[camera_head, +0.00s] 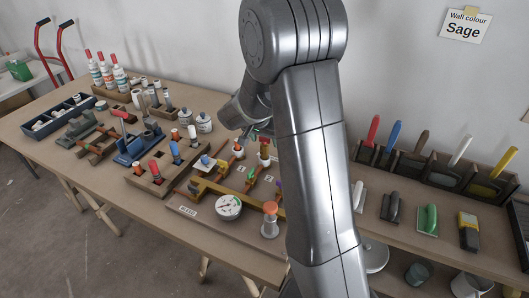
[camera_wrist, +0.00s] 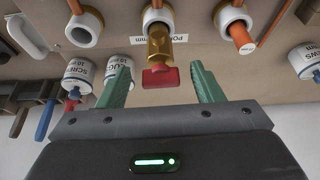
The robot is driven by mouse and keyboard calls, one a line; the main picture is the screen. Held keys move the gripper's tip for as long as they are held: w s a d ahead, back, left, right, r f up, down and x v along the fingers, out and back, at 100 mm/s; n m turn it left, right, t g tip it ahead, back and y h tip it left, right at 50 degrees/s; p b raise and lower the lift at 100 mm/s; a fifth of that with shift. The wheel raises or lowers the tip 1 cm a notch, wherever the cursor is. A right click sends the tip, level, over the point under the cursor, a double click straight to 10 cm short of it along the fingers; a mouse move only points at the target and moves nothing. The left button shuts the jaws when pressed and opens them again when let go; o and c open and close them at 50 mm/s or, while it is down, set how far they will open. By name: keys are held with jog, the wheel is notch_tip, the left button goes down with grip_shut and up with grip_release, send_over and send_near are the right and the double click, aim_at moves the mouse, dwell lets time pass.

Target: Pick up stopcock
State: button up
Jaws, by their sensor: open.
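The stopcock (camera_wrist: 160,45) is a brass fitting with a red handle (camera_wrist: 160,78). In the wrist view it stands in a white round holder at the top centre. My gripper (camera_wrist: 158,68) is open, with its two green fingers on either side of the stopcock. Gaps show between the fingers and the brass, and nothing is held. In the head view my arm covers much of this area, and a small red and brass piece (camera_head: 264,150) beside the arm may be the stopcock. I cannot tell how deep the fingers reach along it.
White tins (camera_wrist: 85,78) stand close to the fingers, and copper pipes in white holders (camera_wrist: 235,20) sit to the right.

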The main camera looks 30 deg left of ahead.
aim_at(264, 154)
jog(key=shift+x, duration=1.6)
jog(key=c, duration=1.2)
